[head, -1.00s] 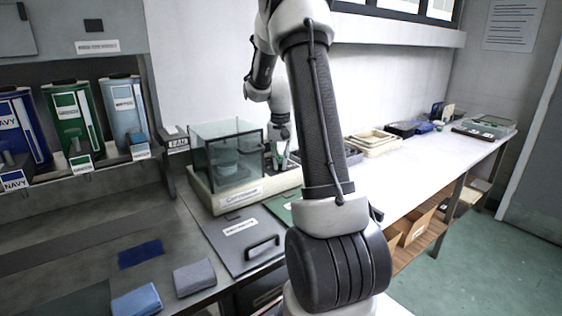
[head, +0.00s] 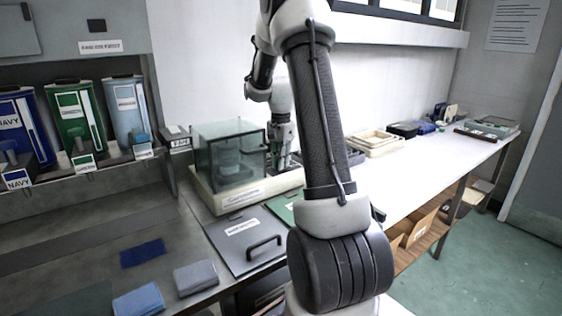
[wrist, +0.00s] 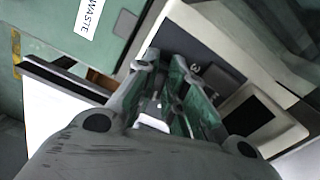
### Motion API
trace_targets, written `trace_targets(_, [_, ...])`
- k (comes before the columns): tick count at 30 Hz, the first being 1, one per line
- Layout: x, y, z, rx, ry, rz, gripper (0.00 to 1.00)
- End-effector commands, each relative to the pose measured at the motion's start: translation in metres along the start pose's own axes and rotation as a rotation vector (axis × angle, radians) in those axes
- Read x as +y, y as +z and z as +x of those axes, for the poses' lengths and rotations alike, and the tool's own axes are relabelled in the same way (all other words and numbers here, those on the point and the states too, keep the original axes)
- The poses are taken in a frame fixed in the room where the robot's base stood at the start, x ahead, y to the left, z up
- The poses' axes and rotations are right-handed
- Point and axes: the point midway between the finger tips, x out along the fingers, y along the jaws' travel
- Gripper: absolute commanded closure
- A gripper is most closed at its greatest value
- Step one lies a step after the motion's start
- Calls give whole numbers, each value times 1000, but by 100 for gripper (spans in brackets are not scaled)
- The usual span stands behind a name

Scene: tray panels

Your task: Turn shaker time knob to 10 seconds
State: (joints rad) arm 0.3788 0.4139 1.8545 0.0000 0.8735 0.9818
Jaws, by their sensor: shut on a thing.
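The shaker (head: 236,196) is a cream base with a clear box (head: 228,158) on top, on the bench beside the wall. My gripper (head: 279,163) points down at the right end of the shaker. In the wrist view, my gripper (wrist: 163,66) has its green-padded fingers over the shaker's dark control panel (wrist: 212,72). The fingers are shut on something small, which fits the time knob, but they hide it. The knob's pointer and setting cannot be read. A dark window (wrist: 248,112) in a pale frame lies to the right of the fingers.
A green lid labelled WASTE (wrist: 75,28) is close by in the wrist view. A grey panel with a black handle (head: 264,243) lies in front of the shaker. Blue cloths (head: 139,300) lie at the front left. Trays (head: 374,142) stand along the white bench.

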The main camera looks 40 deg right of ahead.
Motion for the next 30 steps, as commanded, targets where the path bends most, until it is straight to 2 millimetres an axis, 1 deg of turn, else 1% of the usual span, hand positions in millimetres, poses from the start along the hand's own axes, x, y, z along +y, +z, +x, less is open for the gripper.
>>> trace_targets(12, [-1,0,-1,2,-2,6,100])
trace_targets(13, [-1,0,-1,2,-2,6,86])
trace_targets(16, [-1,0,-1,1,-2,6,68])
trace_targets(17, [0,0,-1,1,-1,6,66])
trace_targets(26, [0,0,-2,1,-1,6,66])
trace_targets(29, [0,0,-9,1,-1,6,66])
trace_targets(30, [-1,0,-15,2,-3,6,66])
